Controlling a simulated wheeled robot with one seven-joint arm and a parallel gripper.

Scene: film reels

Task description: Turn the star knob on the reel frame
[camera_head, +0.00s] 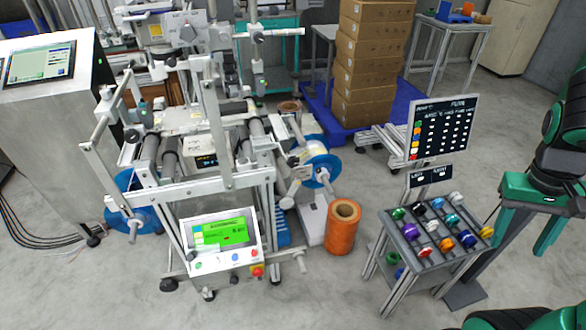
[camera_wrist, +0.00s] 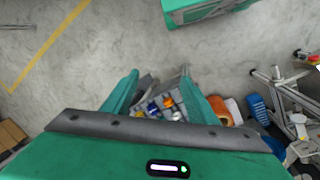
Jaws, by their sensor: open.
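The reel frame (camera_head: 225,185) is a grey metal machine left of centre in the head view, with rollers and blue-flanged reels. A white film reel (camera_head: 322,168) sits on its right side. Small knobs and handles are on the frame, but I cannot tell for certain which is the star knob. Part of the frame shows at the right edge of the wrist view (camera_wrist: 292,102). My green gripper (camera_head: 520,240) is at the right of the head view, beside the spool rack and well apart from the frame. In the wrist view its fingers (camera_wrist: 159,74) are spread and empty.
A slanted rack (camera_head: 385,240) of coloured spools stands between my gripper and the frame, with a dark sign (camera_head: 443,127) behind it. An orange roll (camera_head: 341,238) stands on the floor beside the frame. Stacked cartons (camera_head: 372,60) are behind. Grey floor in front is clear.

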